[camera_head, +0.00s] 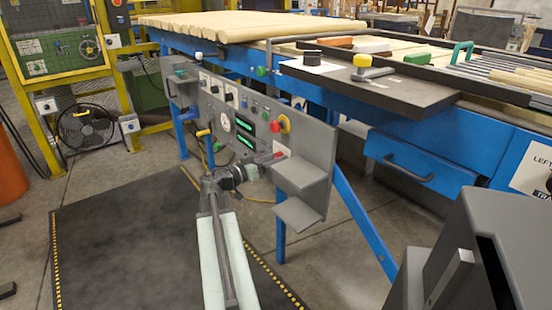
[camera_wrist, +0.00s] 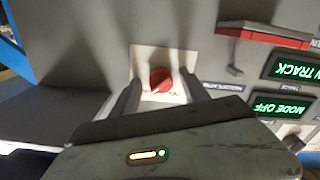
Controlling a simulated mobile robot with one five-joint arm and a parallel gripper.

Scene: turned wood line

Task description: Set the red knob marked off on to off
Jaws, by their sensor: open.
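The red knob (camera_wrist: 161,80) sits on a pale square plate (camera_wrist: 150,55) on the grey panel in the wrist view. My gripper (camera_wrist: 158,82) is open, with one finger on each side of the knob. I cannot tell whether the fingers touch it. The markings below the knob are too small and partly covered to read.
A red-fronted part (camera_wrist: 265,35) and green displays (camera_wrist: 290,70) lie to the right in the wrist view. Grey shelves (camera_head: 300,172) stick out beside my gripper in the head view. The dark floor mat (camera_head: 120,240) is clear.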

